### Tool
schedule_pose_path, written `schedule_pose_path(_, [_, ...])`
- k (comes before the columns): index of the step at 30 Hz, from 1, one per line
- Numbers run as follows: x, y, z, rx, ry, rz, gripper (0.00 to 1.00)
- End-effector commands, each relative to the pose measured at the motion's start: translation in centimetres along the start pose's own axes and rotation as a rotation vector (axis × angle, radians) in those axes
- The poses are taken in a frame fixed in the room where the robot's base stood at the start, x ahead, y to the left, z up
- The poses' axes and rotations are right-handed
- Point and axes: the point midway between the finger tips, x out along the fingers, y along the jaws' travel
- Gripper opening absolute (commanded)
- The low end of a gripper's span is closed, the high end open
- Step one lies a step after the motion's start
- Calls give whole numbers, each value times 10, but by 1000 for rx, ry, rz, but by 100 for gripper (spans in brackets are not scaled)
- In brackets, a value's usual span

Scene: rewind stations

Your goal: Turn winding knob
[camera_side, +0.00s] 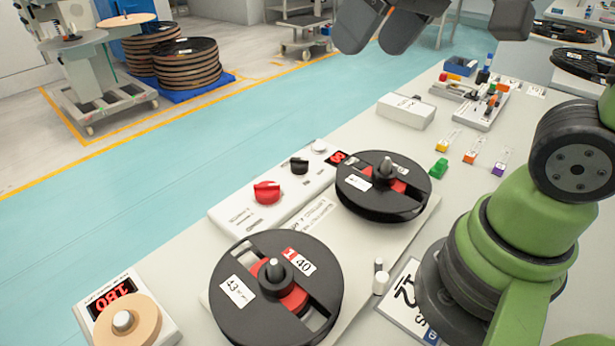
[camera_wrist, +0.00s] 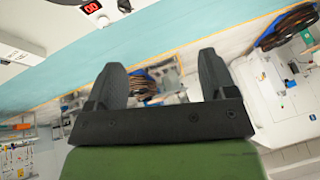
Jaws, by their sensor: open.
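A white control box (camera_side: 275,195) carries a red knob (camera_side: 267,192) and a smaller black knob (camera_side: 299,164). I cannot read which one is labelled for winding. In the wrist view, a black knob (camera_wrist: 124,5) sits at the top edge beside a red display (camera_wrist: 91,8); the red knob is not seen there. My gripper (camera_side: 380,30) is at the top of the side view, high above the bench and away from the knobs. Its two dark fingers stand apart with nothing between them, as the wrist view (camera_wrist: 162,72) also shows.
Two black reels, a near one (camera_side: 240,300) and a far one (camera_side: 366,200), sit on spindles beside the control box. A scale with a tan spool (camera_side: 128,322) is at the lower left. A white box (camera_side: 406,111) and a green block (camera_side: 440,168) lie behind the far reel.

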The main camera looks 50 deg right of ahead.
Motion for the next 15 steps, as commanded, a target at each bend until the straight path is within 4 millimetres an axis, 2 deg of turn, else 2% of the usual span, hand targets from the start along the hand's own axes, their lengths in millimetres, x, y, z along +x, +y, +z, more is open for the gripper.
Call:
schedule_pose_path(1, [-10,2,13,42,39,-12,77])
schedule_pose_path(3, [-18,4,28,96,76,-28,77])
schedule_pose_path(9, [-25,8,56,193,142,-60,77])
schedule_pose_path(12, [-26,9,59,210,148,-64,77])
schedule_pose_path(15, [-24,7,50,216,124,-56,77])
